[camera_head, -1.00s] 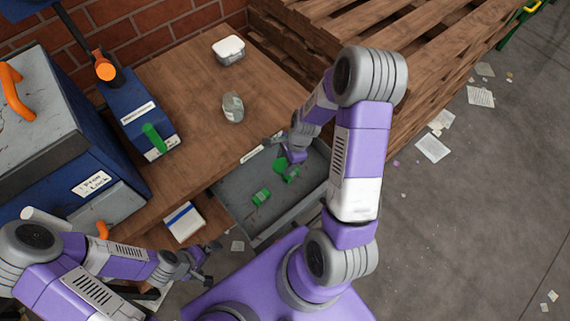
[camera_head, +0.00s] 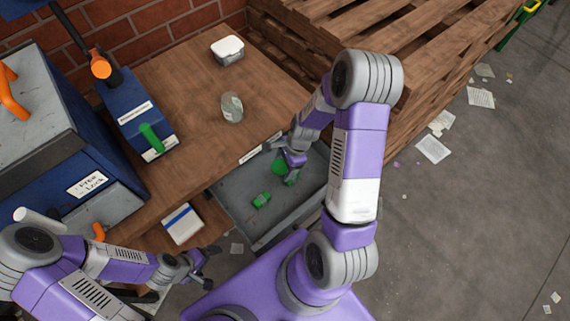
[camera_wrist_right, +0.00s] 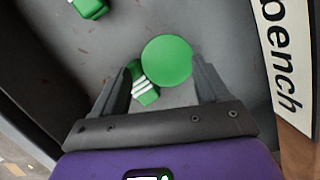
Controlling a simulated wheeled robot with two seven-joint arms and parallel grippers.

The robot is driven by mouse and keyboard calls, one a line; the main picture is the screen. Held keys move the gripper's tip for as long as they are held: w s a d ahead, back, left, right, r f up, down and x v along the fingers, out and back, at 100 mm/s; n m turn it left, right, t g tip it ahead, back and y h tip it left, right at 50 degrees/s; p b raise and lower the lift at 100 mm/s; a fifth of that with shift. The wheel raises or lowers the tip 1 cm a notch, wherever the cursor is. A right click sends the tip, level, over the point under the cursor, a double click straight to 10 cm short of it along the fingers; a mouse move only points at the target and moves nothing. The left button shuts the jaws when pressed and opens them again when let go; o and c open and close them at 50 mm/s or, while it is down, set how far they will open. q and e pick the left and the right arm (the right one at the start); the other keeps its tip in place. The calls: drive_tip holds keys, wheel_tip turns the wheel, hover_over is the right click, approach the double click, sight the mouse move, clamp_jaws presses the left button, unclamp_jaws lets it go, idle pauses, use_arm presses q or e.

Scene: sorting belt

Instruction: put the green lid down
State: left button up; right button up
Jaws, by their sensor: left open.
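The green lid is a flat round disc (camera_wrist_right: 167,62) in the right wrist view, just beyond and between the fingertips of my right gripper (camera_wrist_right: 165,72). It lies over part of a green box with white stripes (camera_wrist_right: 145,92). In the head view the lid (camera_head: 279,167) shows in the grey drawer (camera_head: 235,207), beside my right gripper (camera_head: 281,160). My right gripper points down into the drawer, its fingers spread with a gap showing at the left finger. My left gripper (camera_head: 209,264) is open and empty, left of the drawer.
Another green box (camera_head: 261,200) lies in the drawer. The wooden bench (camera_head: 190,80) carries a clear jar (camera_head: 232,107), a white-lidded container (camera_head: 228,50) and a blue device (camera_head: 139,122). A wooden pallet stack (camera_head: 430,70) stands to the right.

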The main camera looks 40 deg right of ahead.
drive_tip(key=shift+s+a, duration=0.1)
drive_tip(key=shift+r, duration=0.25)
drive_tip(key=p+v, duration=0.5)
drive_tip(key=v, duration=0.7)
drive_tip(key=shift+r+p, duration=0.35)
